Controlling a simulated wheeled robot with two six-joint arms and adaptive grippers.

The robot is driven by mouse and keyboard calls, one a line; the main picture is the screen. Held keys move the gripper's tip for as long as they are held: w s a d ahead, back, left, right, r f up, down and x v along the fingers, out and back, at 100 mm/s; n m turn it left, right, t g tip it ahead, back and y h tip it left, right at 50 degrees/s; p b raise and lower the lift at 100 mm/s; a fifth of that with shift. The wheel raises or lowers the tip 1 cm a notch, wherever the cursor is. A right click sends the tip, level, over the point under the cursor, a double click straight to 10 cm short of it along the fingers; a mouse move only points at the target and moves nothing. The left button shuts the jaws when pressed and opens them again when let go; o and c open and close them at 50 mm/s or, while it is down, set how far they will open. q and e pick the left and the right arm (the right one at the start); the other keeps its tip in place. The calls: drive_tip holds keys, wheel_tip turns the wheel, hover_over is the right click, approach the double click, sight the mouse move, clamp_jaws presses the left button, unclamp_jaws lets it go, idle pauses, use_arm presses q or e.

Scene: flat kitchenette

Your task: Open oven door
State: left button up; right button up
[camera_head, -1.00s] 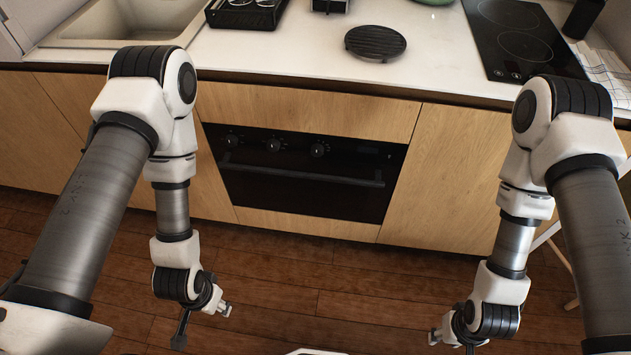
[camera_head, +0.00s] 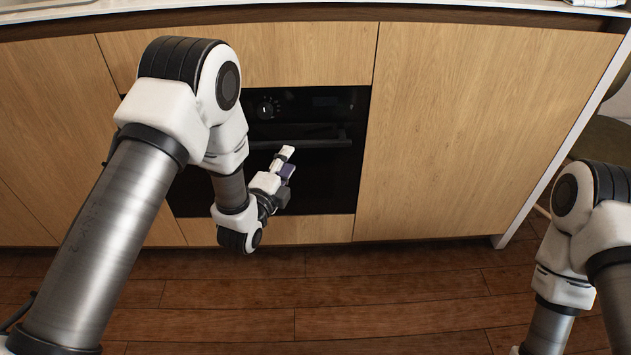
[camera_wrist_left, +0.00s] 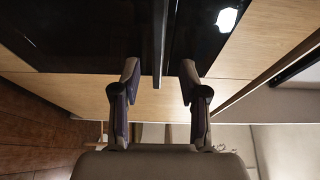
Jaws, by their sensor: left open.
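The oven door (camera_head: 322,185) is a black glass panel in the wood cabinet front and looks closed. Its dark bar handle (camera_head: 325,143) runs across the top of the door, its left part hidden by my left arm. My left gripper (camera_head: 287,160) is in front of the door, close to the handle. In the left wrist view the door (camera_wrist_left: 70,35) is dark and glossy. The handle (camera_wrist_left: 159,45) reaches down between the open fingers of my left gripper (camera_wrist_left: 160,75), with a gap on both sides. My right gripper is out of view.
An oven knob (camera_head: 267,107) sits above the handle. Plain wood cabinet panels (camera_head: 460,130) flank the oven. The wooden floor (camera_head: 380,290) in front is clear. A chair (camera_head: 600,150) stands at the right beyond the cabinet end.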

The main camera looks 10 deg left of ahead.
sight(297, 146)
use_arm(q)
drive_tip(key=w, duration=0.2)
drive_tip(key=w+b, duration=0.1)
drive_tip(key=w, duration=0.3)
drive_tip(key=shift+w+d+f+b, duration=0.25)
drive_tip(key=shift+w+d+b, duration=0.05)
drive_tip(key=shift+w+d, duration=0.1)
drive_tip(key=shift+w+r, duration=0.1)
drive_tip(key=shift+w, duration=0.45)
clamp_jaws()
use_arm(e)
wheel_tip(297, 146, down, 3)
